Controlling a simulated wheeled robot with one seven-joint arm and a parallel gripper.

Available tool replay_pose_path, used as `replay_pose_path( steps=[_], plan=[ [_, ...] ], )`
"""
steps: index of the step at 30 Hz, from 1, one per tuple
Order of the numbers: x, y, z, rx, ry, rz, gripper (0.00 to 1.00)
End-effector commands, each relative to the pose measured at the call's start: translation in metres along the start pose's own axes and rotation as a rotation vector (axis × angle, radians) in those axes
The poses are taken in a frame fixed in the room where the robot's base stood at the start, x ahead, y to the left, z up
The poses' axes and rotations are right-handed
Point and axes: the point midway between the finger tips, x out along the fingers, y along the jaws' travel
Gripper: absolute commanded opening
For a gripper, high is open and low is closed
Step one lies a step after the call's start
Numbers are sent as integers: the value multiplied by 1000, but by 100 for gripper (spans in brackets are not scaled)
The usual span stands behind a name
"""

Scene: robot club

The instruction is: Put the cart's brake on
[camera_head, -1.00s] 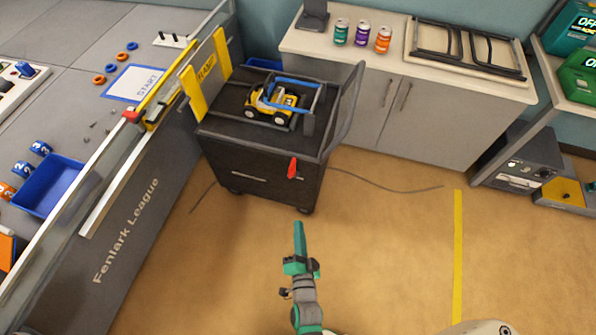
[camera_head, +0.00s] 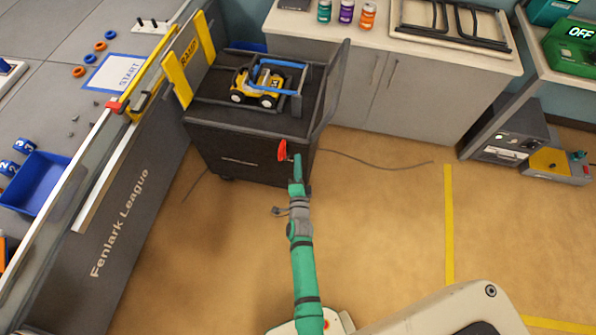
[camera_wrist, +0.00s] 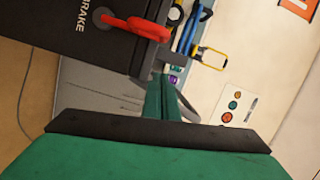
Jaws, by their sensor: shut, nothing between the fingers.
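The dark cart (camera_head: 235,150) stands beside the grey field table, with a yellow and blue toy vehicle (camera_head: 262,84) on its top. A red brake lever (camera_head: 282,151) is on the cart's front face, near its right edge. In the wrist view the red lever (camera_wrist: 140,27) is close, at the upper left, beside the word BRAKE (camera_wrist: 84,16). My gripper (camera_head: 298,157) is shut and empty, just right of the lever in the head view. In the wrist view my gripper (camera_wrist: 168,98) points past the lever's right end. I cannot tell whether they touch.
A cabinet (camera_head: 400,95) with cans and a rack on top is behind the cart. A cable (camera_head: 375,160) lies on the floor at the cart's right. The field table's wall (camera_head: 120,220) borders the left.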

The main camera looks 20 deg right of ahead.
Motion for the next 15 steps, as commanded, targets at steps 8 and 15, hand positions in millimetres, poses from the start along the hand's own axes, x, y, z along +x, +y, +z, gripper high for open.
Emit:
replay_pose_path(
  steps=[8, 15],
  plan=[
    [34, 0, 1, -1, -1, 0, 0],
    [40, 0, 16, 1, 1, 0, 0]
  ],
)
